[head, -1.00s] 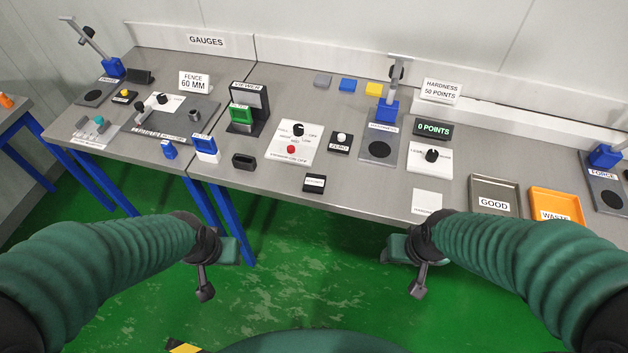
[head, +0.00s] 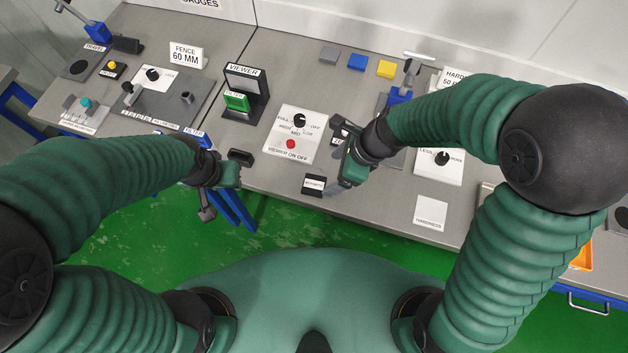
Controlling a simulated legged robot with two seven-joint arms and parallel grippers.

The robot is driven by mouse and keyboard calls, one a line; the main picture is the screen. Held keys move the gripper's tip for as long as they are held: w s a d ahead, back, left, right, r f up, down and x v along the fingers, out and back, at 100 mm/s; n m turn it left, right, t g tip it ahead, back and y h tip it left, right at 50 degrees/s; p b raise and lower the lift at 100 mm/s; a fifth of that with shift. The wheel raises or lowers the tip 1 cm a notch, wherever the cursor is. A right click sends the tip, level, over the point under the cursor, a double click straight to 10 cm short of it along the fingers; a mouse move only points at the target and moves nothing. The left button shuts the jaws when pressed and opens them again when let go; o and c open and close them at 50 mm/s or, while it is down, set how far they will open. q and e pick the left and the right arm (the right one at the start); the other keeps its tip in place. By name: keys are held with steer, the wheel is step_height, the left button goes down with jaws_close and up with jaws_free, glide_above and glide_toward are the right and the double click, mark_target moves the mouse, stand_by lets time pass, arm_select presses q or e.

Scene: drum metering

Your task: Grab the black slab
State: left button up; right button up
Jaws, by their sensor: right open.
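A small black slab with a white label (head: 314,186) lies flat near the table's front edge in the head view. My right gripper (head: 340,180) is above the table, just right of the black slab, and appears apart from it. It is open, with nothing seen between its fingers. My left gripper (head: 212,200) hangs in front of the table's edge, left of the slab, and its jaw opening is not clear.
The green-screened viewer (head: 243,92) stands behind. Grey, blue (head: 357,62) and yellow slabs lie at the back. A white hardness card (head: 430,211) lies right.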

steer(key=b, duration=0.1)
glide_above(314, 184)
steer(key=d, duration=0.3)
steer(key=f, duration=0.5)
steer(key=shift+s+a+f, duration=0.15)
steer(key=shift+s+f, duration=0.1)
steer(key=shift+f, duration=0.15)
steer(key=shift+w+f, duration=0.15)
steer(key=shift+f, duration=0.2)
steer(key=b+x, duration=0.1)
steer(key=x, duration=0.2)
steer(key=shift+s+a+f, duration=0.2)
steer(key=shift+s+f, duration=0.1)
steer(key=shift+f, duration=0.05)
steer(key=shift+a+f, duration=0.15)
steer(key=shift+f, duration=0.1)
arm_select(q)
steer(key=x, duration=0.3)
arm_select(e)
steer(key=shift+w+a, duration=0.1)
steer(key=shift+w, duration=0.05)
steer(key=c, duration=1.5)
steer(key=shift+r, duration=0.1)
